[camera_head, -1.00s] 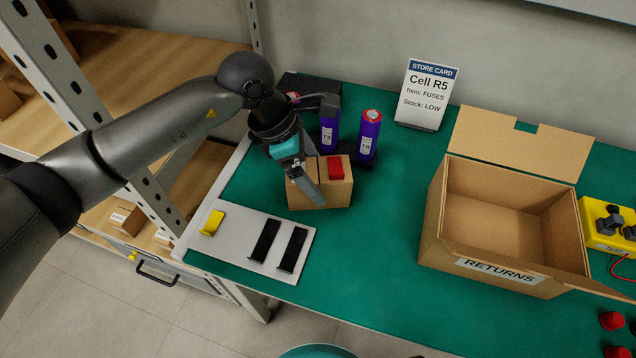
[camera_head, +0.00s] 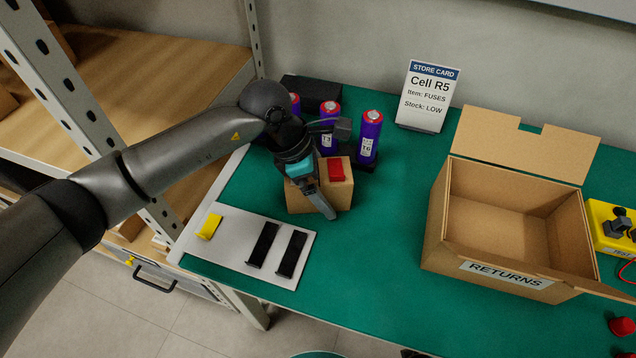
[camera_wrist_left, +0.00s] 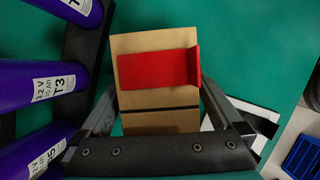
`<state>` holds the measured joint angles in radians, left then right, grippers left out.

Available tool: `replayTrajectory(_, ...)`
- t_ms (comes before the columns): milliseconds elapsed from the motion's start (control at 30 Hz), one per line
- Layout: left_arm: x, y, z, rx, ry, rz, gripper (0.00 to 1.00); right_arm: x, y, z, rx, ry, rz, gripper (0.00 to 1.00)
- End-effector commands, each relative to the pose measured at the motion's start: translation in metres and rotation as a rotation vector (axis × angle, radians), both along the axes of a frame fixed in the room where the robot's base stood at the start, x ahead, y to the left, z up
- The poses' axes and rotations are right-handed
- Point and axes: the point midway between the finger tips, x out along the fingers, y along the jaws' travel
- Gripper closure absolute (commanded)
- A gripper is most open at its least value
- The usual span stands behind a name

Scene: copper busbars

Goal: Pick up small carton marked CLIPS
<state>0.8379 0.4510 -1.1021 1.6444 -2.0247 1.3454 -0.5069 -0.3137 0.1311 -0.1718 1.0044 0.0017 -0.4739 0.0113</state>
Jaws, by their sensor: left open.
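A small brown carton (camera_head: 343,196) stands on the green bench top, with a red clip-shaped piece (camera_head: 336,169) on its top. No CLIPS lettering is readable on it. In the left wrist view the carton (camera_wrist_left: 150,42) lies between my fingers, with the red piece (camera_wrist_left: 155,70) and a dark stripe across its top. My left gripper (camera_head: 322,200) is open over the carton; in the wrist view its fingers (camera_wrist_left: 158,95) lie on either side of it. In the head view the gripper hides part of the carton. My right gripper is not in view.
Purple cells (camera_head: 369,138) stand in a dark holder close behind the carton. A grey board (camera_head: 225,248) with yellow and black clips lies in front. An open RETURNS box (camera_head: 480,262) stands to the right, and a store card (camera_head: 428,95) behind. Green bench between carton and box is clear.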

Motion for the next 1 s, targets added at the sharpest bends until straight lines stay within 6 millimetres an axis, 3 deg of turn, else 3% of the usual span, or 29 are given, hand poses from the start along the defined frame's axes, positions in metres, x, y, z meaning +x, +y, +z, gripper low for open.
replayTrajectory(467,0.0,0.0002,-0.0047,0.0,0.0,0.0,0.01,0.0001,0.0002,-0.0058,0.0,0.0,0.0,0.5)
replayTrajectory(1000,0.0,0.0002,-0.0044,0.0,0.0,0.0,0.62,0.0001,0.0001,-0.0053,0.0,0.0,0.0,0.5)
